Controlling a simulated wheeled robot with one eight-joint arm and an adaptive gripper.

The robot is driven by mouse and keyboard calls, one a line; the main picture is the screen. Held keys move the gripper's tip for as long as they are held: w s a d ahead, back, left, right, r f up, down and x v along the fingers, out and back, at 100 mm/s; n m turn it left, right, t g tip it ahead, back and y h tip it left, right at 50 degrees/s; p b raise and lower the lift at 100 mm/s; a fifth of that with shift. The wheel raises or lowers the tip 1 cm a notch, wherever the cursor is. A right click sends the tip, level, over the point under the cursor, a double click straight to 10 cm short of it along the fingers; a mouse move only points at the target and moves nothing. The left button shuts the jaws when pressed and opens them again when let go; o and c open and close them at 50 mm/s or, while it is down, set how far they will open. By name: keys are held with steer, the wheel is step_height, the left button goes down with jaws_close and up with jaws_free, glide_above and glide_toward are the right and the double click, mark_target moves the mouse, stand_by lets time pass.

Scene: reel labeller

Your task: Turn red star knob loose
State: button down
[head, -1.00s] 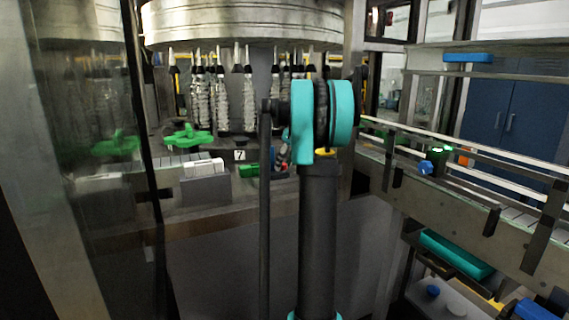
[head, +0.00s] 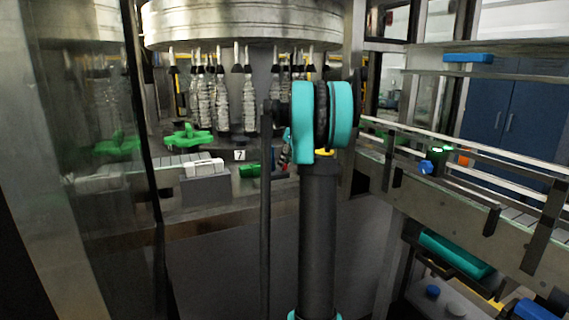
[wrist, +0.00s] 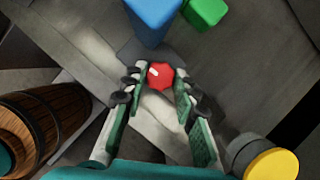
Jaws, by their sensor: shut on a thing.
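The red star knob (wrist: 160,76) shows in the wrist view as a small red, faceted head between my fingertips. My gripper (wrist: 158,84) is shut on it, one finger on each side. The knob's shaft or base is not clear to see. In the head view my arm stands in front of the machine, and the gripper's hold on the knob is hidden behind it.
In the wrist view a blue block (wrist: 154,18) and a green block (wrist: 206,10) lie just beyond the knob. A wooden barrel (wrist: 42,118) is at left, a yellow-topped cylinder (wrist: 270,164) at lower right. The head view shows a green star wheel (head: 188,137) and a conveyor (head: 470,190).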

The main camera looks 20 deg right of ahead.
steer(key=n+g+y, duration=0.1)
steer(key=n, duration=0.3)
steer(key=shift+w+d, duration=0.1)
steer(key=shift+w, duration=0.05)
steer(key=n+g+y, duration=0.1)
steer(key=n, duration=0.3)
steer(key=shift+w, duration=0.15)
steer(key=n+g, duration=0.2)
steer(key=n, duration=0.2)
steer(key=shift+w, duration=0.1)
steer(key=shift+w+n+g, duration=0.1)
steer(key=shift+n+g, duration=0.5)
steer(key=shift+n, duration=1.2)
steer(key=c, duration=1.2)
jaws_free()
